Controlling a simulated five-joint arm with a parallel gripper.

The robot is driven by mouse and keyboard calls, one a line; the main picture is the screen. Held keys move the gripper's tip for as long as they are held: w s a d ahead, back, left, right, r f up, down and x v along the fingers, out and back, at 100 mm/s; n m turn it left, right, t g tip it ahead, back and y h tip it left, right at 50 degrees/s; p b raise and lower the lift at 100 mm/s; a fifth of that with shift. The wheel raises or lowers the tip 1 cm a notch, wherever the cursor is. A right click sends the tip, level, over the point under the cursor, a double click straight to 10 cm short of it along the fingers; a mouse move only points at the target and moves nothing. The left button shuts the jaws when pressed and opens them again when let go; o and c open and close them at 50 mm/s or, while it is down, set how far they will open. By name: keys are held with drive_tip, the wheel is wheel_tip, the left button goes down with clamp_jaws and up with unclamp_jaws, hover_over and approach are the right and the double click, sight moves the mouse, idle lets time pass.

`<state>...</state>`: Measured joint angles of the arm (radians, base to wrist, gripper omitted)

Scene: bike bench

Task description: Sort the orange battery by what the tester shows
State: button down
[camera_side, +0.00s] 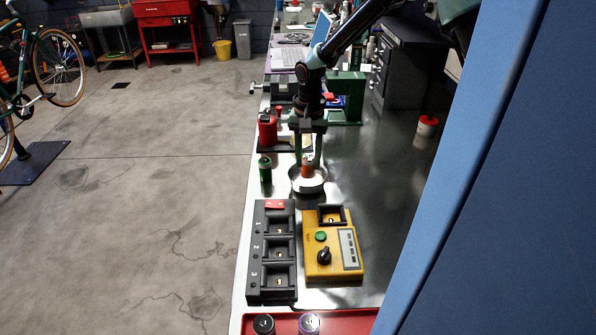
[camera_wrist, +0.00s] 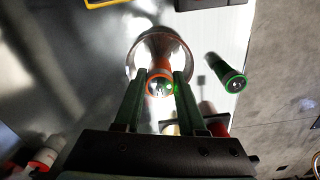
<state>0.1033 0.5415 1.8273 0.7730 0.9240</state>
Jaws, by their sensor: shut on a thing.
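The orange battery (camera_side: 307,171) stands upright between the fingers of my gripper (camera_side: 308,158), over a round metal dish (camera_side: 322,186). In the wrist view my gripper (camera_wrist: 159,77) is shut on the orange battery (camera_wrist: 158,72), with the dish (camera_wrist: 183,50) around and below it. I cannot tell whether the battery touches the dish bottom. The yellow tester (camera_side: 318,268) lies in front of the dish, with an empty bay, a green button, a black knob and a display strip. No clear reading shows on the strip.
A green battery (camera_side: 265,172) stands left of the dish, close to my gripper. A black rack (camera_side: 254,284) with numbered bays is left of the tester. A red tray (camera_side: 360,322) with two round items is at the front. A red can (camera_side: 267,130) stands behind.

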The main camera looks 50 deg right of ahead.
sight(308, 156)
drive_tip(key=shift+f, duration=1)
idle(0.5)
drive_tip(key=shift+c, duration=2)
unclamp_jaws()
wheel_tip(308, 156, up, 11)
drive_tip(key=shift+r, duration=0.2)
drive_tip(key=s+a+r+n+t, duration=0.4)
drive_tip(key=s+r+n+t, duration=0.1)
drive_tip(key=s+r+n, duration=0.4)
drive_tip(key=s+n, duration=0.2)
drive_tip(key=s, duration=0.2)
drive_tip(key=shift+s+a+r+n+t, duration=0.2)
drive_tip(key=shift+r+n+t, duration=0.1)
drive_tip(key=shift+n, duration=0.1)
